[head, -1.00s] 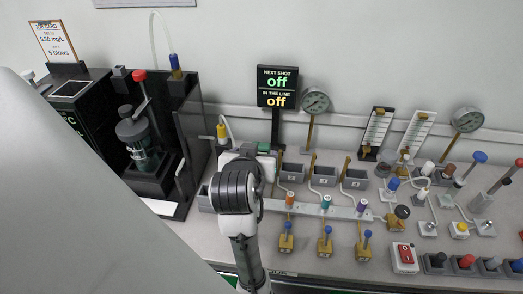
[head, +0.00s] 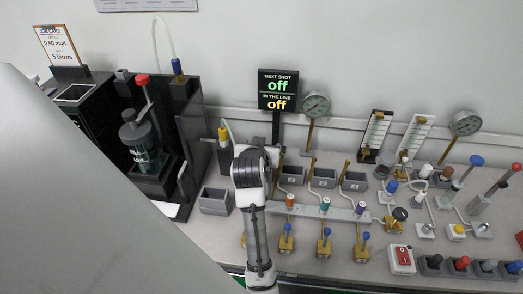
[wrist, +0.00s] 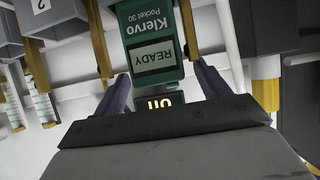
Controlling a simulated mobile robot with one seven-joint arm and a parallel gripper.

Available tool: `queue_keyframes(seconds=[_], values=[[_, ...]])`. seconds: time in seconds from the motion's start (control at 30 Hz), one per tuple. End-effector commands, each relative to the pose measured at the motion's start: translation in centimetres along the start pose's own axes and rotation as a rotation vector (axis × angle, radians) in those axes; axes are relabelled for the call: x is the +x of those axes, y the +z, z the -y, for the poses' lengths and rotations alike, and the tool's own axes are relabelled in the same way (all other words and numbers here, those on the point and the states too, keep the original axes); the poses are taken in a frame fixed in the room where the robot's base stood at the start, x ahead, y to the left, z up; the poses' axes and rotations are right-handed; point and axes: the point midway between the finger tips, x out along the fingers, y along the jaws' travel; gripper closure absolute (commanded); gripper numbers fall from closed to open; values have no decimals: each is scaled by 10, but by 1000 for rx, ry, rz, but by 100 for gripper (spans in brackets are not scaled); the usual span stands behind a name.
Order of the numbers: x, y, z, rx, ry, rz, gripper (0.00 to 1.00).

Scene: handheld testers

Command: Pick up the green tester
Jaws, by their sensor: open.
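The green tester (wrist: 154,45) fills the upper middle of the wrist view, upside down, with "Klervo Pocket 30" and a screen reading "READY". My gripper (wrist: 162,72) is open, one finger on each side of the tester's near end. A gap shows at both fingers, and I see no contact. I cannot tell how deep the tester sits between them. In the head view my own arm hides the tester and the fingers.
The display (head: 278,90) reads "off" twice. A grey bin (head: 214,200) is left of my arm, with numbered bins (head: 292,177) to the right. A yellow-capped post (head: 224,136) and gold uprights (wrist: 187,28) are close by. Valves and gauges crowd the right.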

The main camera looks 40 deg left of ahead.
Motion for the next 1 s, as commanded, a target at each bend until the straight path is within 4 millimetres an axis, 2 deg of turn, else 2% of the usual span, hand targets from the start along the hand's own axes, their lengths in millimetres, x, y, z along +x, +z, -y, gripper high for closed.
queue_keyframes(seconds=[0.17, 0.63, 1.0], values=[[0, 0, 0, 0, 0, -1, 27], [0, 0, 0, 0, 0, -1, 88], [-2, -5, -1, 1, 0, -2, 89]])
